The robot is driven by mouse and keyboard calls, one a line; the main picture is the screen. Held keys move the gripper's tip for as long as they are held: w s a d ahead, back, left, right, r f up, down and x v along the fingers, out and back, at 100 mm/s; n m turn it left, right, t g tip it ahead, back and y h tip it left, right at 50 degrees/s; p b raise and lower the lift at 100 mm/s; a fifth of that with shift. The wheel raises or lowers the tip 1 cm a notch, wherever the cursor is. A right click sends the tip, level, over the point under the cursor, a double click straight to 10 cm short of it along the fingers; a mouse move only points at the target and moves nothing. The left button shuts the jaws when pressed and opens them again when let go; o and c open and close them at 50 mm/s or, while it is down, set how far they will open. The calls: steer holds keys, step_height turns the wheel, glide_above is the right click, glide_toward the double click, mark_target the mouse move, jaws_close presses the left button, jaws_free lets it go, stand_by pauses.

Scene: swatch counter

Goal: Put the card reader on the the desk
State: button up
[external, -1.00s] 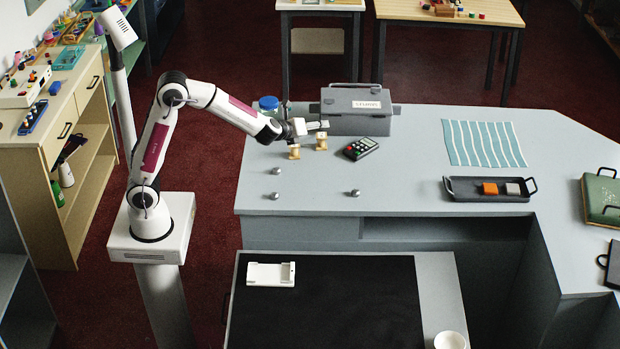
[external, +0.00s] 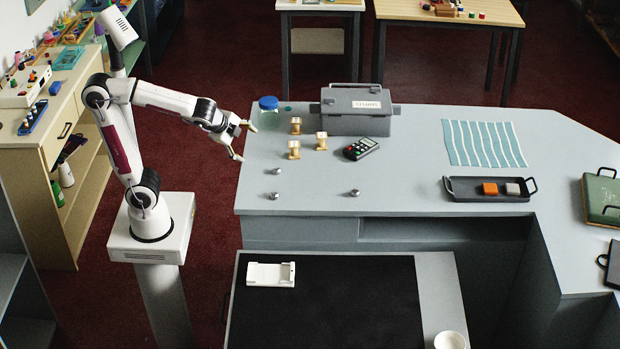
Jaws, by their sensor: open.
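The card reader (external: 361,149), a small black device with coloured keys, lies on the grey-blue counter (external: 420,180) in front of the grey case. My gripper (external: 247,141) is open and empty at the counter's left edge, well to the left of the card reader. A lower desk (external: 438,285) with a black top surface (external: 330,310) stands in front of the counter. A white cradle-like holder (external: 270,274) lies at its back left.
Several brass spool-like pieces (external: 321,141) stand between my gripper and the card reader. Small metal knobs (external: 275,171), a blue-lidded jar (external: 268,110), a grey case (external: 357,110) and a black tray (external: 488,189) with two blocks share the counter. Most of the black surface is clear.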

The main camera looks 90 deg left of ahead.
steer(key=s+d+f+n+h, duration=0.2)
steer(key=s+d+n+h, duration=0.3)
steer(key=s+d, duration=0.6)
steer(key=d+h, duration=0.1)
steer(key=d, duration=0.3)
steer(key=shift+s+f+n+t, duration=0.25)
steer(key=shift+f+n+t, duration=0.15)
steer(key=shift+o, duration=0.4)
steer(key=shift+a, duration=0.1)
steer(key=w+a+r+m+y, duration=0.3)
steer(key=w+a+m+y, duration=0.75)
steer(key=w+a, duration=1.35)
steer(key=w+a+f+m+t, duration=0.1)
steer(key=w+a+f+m, duration=0.1)
steer(key=w+f+m, duration=0.2)
steer(key=w+a+f+m+t, duration=0.1)
steer(key=w+f+m, duration=0.3)
steer(key=w, duration=0.6)
steer(key=w+a+f+m+t+h, duration=0.1)
steer(key=w+a+f+m, duration=0.2)
steer(key=w+f+m, duration=0.2)
steer(key=shift+w+a+f+m+t, duration=0.1)
steer(key=shift+w+a+m+t, duration=0.1)
steer(key=shift+w+m, duration=0.45)
steer(key=shift+w+a+m+t, duration=0.1)
steer(key=shift+w+m+t, duration=0.1)
steer(key=shift+w+m, duration=0.35)
steer(key=shift+w+f+m, duration=0.25)
steer(key=shift+f+m, duration=0.3)
steer(key=shift+f, duration=0.05)
